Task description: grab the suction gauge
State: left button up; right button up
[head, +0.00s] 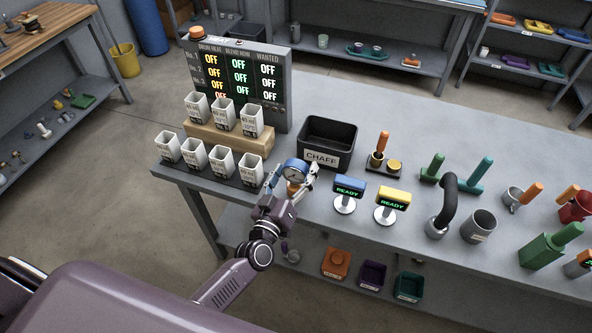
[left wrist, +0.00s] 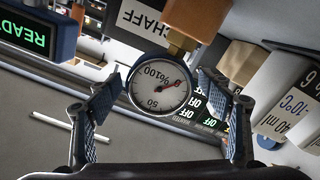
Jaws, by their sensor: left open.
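The suction gauge (head: 294,169) is a round dial with a blue rim and an orange-brown block below it, near the front edge of the bench. In the left wrist view its white dial (left wrist: 159,86), with a red needle, faces the camera, and the brown block (left wrist: 188,27) shows beside it. My left gripper (head: 292,178) is open around the gauge in the head view. In the left wrist view its two fingers (left wrist: 160,108) stand on either side of the dial, with visible gaps. My right gripper is not in view.
The black CHAFF bin (head: 327,143) stands just behind the gauge. White labelled cups (head: 222,160) stand close on the left, and a blue READY display (head: 348,187) close on the right. A yellow READY display (head: 393,201) is further right. The grey bench (head: 400,150) has free room behind.

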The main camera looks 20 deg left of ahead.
pick_arm(q)
jog(key=shift+w, duration=0.25)
jog(key=c, duration=1.4)
jog(key=shift+o, duration=0.2)
